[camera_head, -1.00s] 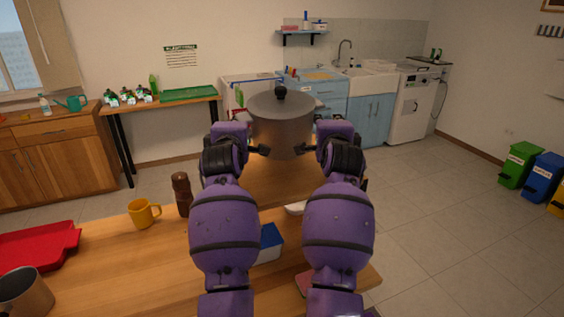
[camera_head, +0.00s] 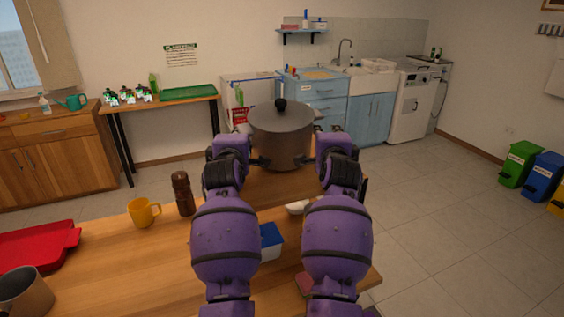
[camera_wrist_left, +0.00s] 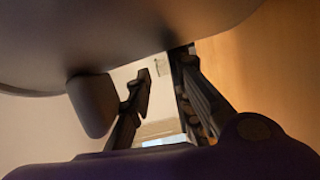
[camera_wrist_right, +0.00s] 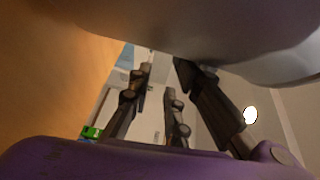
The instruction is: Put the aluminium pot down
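The aluminium pot (camera_head: 281,138), grey with a lid and black knob, is upright between my two arms in the head view. Its base is low over the far wooden surface; whether it touches is hard to tell. My left gripper (camera_head: 262,161) is at the pot's left side, my right gripper (camera_head: 306,162) at its right side. In the left wrist view, the pot body (camera_wrist_left: 110,35) fills the top, and a dark handle (camera_wrist_left: 92,105) lies beside the fingers, not between them. Both grippers' fingers are apart, with background showing between them. The right handle is not clearly seen.
The near table (camera_head: 130,265) holds a yellow mug (camera_head: 144,213), a brown grinder (camera_head: 183,194), a red tray (camera_head: 38,247), a metal pot (camera_head: 24,293), a blue-and-white box (camera_head: 271,242) and a white bowl (camera_head: 296,208). Sink cabinets (camera_head: 370,122) stand behind.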

